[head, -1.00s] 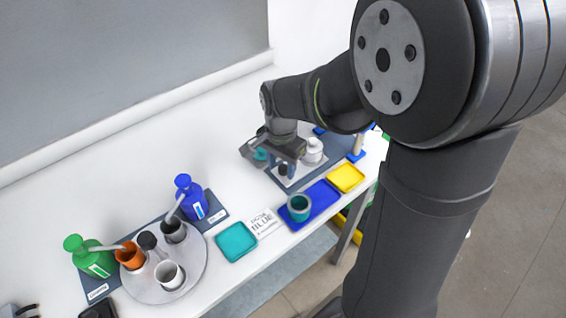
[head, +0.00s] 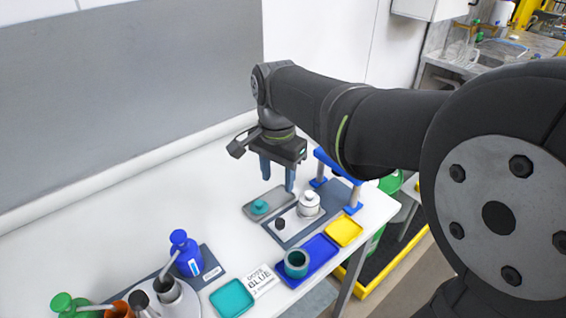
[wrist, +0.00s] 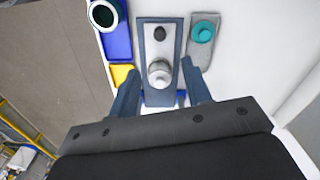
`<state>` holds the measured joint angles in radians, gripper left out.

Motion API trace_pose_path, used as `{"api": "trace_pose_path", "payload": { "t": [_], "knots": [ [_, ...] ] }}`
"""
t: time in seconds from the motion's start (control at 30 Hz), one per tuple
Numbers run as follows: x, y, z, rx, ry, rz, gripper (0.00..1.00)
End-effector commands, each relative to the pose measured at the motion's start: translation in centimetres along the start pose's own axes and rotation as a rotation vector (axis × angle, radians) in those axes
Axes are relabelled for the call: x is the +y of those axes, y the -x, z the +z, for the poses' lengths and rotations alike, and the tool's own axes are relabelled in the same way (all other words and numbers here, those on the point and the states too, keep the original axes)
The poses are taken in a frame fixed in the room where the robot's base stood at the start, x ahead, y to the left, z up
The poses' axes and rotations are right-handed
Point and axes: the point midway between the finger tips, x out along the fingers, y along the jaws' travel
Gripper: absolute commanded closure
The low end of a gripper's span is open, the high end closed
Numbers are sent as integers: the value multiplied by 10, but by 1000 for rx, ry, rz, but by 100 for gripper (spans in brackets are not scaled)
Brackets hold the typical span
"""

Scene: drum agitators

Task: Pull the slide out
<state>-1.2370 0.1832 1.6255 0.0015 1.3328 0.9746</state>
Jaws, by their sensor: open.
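A light grey slide plate (head: 292,221) lies on a dark blue base (head: 286,240) on the white table. It carries a black knob (head: 280,224) at its near end and a white round jar (head: 309,204) behind. A blue gantry (head: 340,166) stands over the base's far end. In the wrist view the slide plate (wrist: 159,33), black knob (wrist: 159,33) and jar (wrist: 160,73) line up ahead of my gripper. My gripper (head: 277,181) points down, open and empty, above the base area, with its fingers apart from everything; they also show in the wrist view (wrist: 159,70).
A grey plate with a teal knob (head: 259,207) lies left of the base. A blue tray (head: 322,246) with a teal cup (head: 296,263), a yellow tray (head: 344,232) and a teal tray (head: 232,298) line the front edge. Bottles stand at left. Table behind is clear.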

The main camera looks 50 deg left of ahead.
Motion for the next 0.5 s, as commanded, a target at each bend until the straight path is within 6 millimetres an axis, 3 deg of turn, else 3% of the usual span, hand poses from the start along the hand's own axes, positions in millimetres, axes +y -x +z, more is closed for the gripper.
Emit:
{"api": "trace_pose_path", "payload": {
  "t": [0.2,0.5],
  "knots": [
    [0,23,0,0,0,-1,55],
    [0,26,0,0,0,0,55]
  ]
}}
